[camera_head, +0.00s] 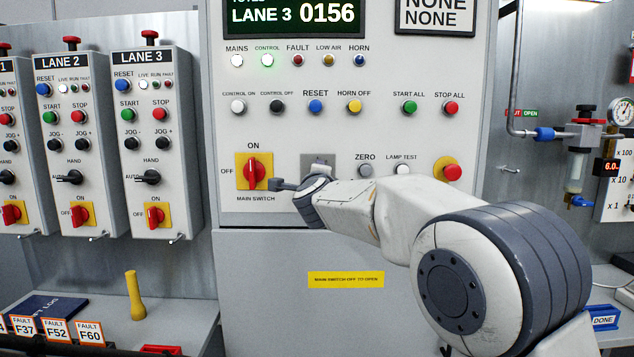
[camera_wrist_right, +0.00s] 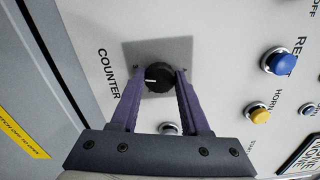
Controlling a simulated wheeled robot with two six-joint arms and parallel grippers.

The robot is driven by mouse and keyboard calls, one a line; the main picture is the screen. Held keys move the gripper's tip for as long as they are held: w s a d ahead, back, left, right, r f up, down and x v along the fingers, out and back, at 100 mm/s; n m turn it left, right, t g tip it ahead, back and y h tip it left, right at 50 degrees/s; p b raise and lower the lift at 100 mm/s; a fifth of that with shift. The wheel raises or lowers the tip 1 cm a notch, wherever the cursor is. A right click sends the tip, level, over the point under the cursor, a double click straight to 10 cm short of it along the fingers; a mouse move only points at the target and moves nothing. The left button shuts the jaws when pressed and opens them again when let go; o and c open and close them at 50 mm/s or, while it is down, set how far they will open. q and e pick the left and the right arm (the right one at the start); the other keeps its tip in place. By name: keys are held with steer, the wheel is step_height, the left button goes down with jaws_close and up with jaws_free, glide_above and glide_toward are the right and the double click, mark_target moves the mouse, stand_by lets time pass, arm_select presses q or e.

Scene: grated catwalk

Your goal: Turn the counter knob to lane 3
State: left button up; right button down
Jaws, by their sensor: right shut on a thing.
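The counter knob (camera_wrist_right: 157,77) is a round black knob with a white pointer mark on a grey square plate, beside the label COUNTER in the right wrist view. The two purple fingers of my right gripper (camera_wrist_right: 158,84) are closed on its sides. In the head view my right gripper (camera_head: 290,185) reaches the panel from the right and hides the knob; only part of the grey plate (camera_head: 318,160) shows. The display (camera_head: 292,14) above reads LANE 3 0156. My left gripper is not in view.
The red main switch (camera_head: 254,172) on its yellow plate is close left of my right gripper. The zero button (camera_head: 365,171) and lamp test button (camera_head: 401,170) are to the right. Several lane boxes with switches, including the LANE 3 box (camera_head: 152,190), hang at left.

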steer(key=shift+f+m+b, duration=0.1)
steer(key=shift+m+b, duration=0.3)
steer(key=shift+m, duration=0.4)
steer(key=shift+c, duration=1.9)
jaws_free()
steer(key=shift+s, duration=0.1)
steer(key=s+b, duration=0.1)
steer(key=s, duration=0.9)
steer(key=shift+s, duration=0.15)
